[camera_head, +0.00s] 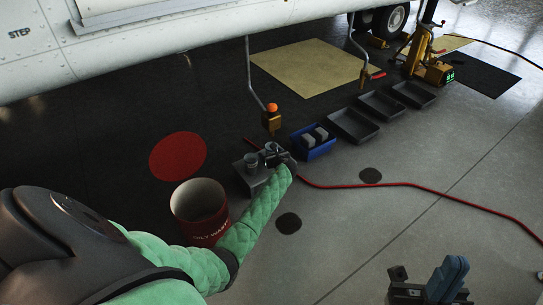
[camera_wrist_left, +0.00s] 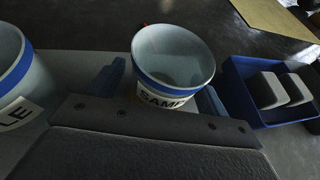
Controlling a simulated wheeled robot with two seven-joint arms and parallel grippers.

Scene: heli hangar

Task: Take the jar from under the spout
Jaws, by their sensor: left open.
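In the left wrist view a clear jar (camera_wrist_left: 172,62) with a blue band and a SAMPLE label stands between the two blue fingers of my open left gripper (camera_wrist_left: 165,95). A second, similar jar (camera_wrist_left: 14,65) is at the left edge. In the head view the jars (camera_head: 251,160) stand on a small grey stand (camera_head: 242,168), and my left gripper (camera_head: 275,158) partly hides the right jar (camera_head: 270,147). The spout, with an orange knob (camera_head: 271,109), hangs above and behind it. My right gripper (camera_head: 432,284) is low at the right, away from the jars; its opening is unclear.
A red waste bin (camera_head: 201,225) stands beside my left forearm. A blue box with grey blocks (camera_head: 304,150) is right of the stand, then several dark trays (camera_head: 353,126). A red hose (camera_head: 400,184) crosses the floor. The floor at lower right is mostly clear.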

